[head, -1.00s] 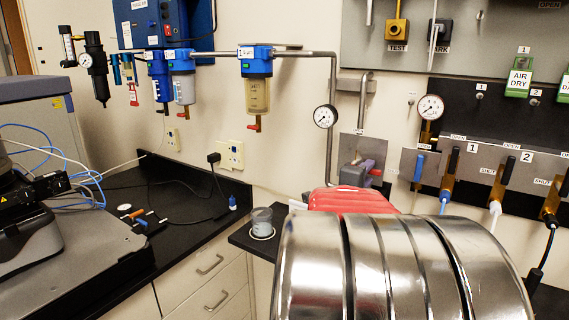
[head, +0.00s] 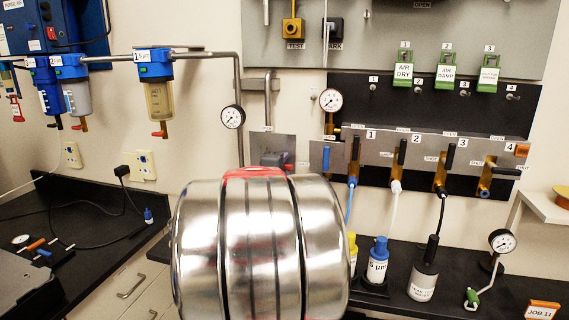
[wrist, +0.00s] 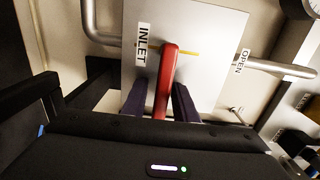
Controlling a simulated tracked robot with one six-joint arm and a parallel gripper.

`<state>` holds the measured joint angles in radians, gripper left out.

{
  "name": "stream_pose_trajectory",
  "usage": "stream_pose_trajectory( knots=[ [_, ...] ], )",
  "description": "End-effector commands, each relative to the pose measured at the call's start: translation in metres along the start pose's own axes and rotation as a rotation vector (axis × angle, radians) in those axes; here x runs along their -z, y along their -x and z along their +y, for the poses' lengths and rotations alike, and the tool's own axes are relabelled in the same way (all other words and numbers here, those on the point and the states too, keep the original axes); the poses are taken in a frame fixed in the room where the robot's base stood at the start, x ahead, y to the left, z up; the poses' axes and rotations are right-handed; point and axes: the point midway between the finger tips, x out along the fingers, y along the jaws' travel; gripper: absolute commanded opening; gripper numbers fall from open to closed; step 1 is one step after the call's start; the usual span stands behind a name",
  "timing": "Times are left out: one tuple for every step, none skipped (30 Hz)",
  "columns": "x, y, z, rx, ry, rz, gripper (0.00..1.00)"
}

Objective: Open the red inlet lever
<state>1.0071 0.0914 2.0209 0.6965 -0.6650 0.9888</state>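The red inlet lever (wrist: 167,75) is in the middle of the wrist view, in front of a grey plate (wrist: 205,85) marked INLET on the left and OPEN on the right. My gripper (wrist: 160,97) has its two dark fingers on either side of the lever. The fingers are apart, with a narrow gap showing on the left; contact on the right is unclear. The lever's lower end is hidden behind my gripper body.
A pipe (wrist: 275,67) runs right from the plate, and another bends at upper left. In the head view, a row of black-handled valves (head: 400,155) and a gauge (head: 330,100) are to the right. Bottles (head: 377,262) stand on the black bench below.

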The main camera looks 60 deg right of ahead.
Motion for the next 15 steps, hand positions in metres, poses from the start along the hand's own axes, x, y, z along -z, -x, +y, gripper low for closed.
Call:
stream_pose_trajectory(
  knots=[
    [0.0001,0.0001,0.0000,0.000,0.000,0.000,0.22],
    [0.0001,0.0001,0.0000,0.000,0.000,0.000,0.20],
    [0.0001,0.0001,0.0000,0.000,0.000,0.000,0.17],
    [0.0001,0.0001,0.0000,0.000,0.000,0.000,0.15],
    [0.0001,0.0001,0.0000,0.000,0.000,0.000,0.13],
    [0.0001,0.0002,0.0000,0.000,0.000,0.000,0.10],
    [0.0002,0.0001,0.0000,0.000,0.000,0.000,0.08],
    [0.0002,0.0002,0.0001,0.000,0.000,0.000,0.06],
    [0.0002,0.0002,0.0003,-0.001,0.000,0.000,0.03],
    [0.0002,0.0002,0.0004,-0.001,0.000,0.000,0.01],
    [0.0002,0.0002,0.0005,-0.001,0.000,0.000,0.00],
    [0.0002,0.0002,0.0006,-0.001,0.000,0.000,0.00],
    [0.0002,0.0002,0.0007,-0.001,0.000,0.000,0.00],
    [0.0002,0.0002,0.0008,-0.001,0.000,0.000,0.00],
    [0.0002,0.0002,0.0009,-0.002,0.000,0.000,0.00]
  ],
)
